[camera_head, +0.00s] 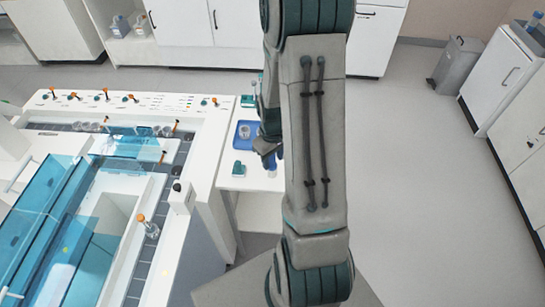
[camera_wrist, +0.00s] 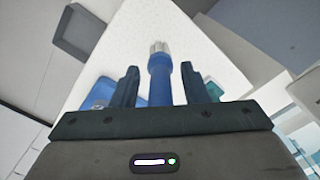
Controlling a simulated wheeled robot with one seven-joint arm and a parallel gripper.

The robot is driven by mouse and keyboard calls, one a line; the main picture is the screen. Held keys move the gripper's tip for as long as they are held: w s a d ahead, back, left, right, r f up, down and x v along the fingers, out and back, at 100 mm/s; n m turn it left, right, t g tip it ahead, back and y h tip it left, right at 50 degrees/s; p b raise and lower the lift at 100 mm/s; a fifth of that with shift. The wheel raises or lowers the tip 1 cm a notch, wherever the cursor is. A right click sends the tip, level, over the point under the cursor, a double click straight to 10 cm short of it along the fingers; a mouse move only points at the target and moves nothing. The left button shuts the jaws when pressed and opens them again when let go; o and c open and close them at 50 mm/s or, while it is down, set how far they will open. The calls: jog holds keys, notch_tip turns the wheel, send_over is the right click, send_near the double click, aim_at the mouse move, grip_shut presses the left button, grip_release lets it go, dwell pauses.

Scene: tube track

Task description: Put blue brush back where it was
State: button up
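The blue brush (camera_wrist: 159,85), with a pale metallic tip, shows in the wrist view between the two dark fingers of my gripper (camera_wrist: 159,82). A narrow strip of the white surface shows between the brush and each finger, so the fingers look open around it and apart from it. In the head view my gripper (camera_head: 267,149) is low over the small white side table (camera_head: 254,183), partly behind my arm. A small blue part, likely the brush, shows beside it. Whether the brush rests on something cannot be told.
On the side table are a blue tray (camera_head: 241,140) with a clear vessel and a small teal-and-white item (camera_head: 238,170). A white bench with tilted blue clear panels (camera_head: 50,225) stands left. A grey bin (camera_head: 459,66) is back right. The floor to the right is clear.

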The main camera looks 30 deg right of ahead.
jog(key=shift+r, duration=0.1)
notch_tip(320, 180, up, 11)
jog(key=shift+r, duration=0.65)
jog(key=s+a+r+m+t, duration=0.2)
jog(key=s+a+r+t, duration=0.1)
jog(key=s+a+r, duration=0.8)
jog(key=shift+s+a, duration=0.6)
jog(key=shift+s, duration=0.15)
jog(key=shift+c, duration=0.5)
jog(key=shift+a, duration=0.15)
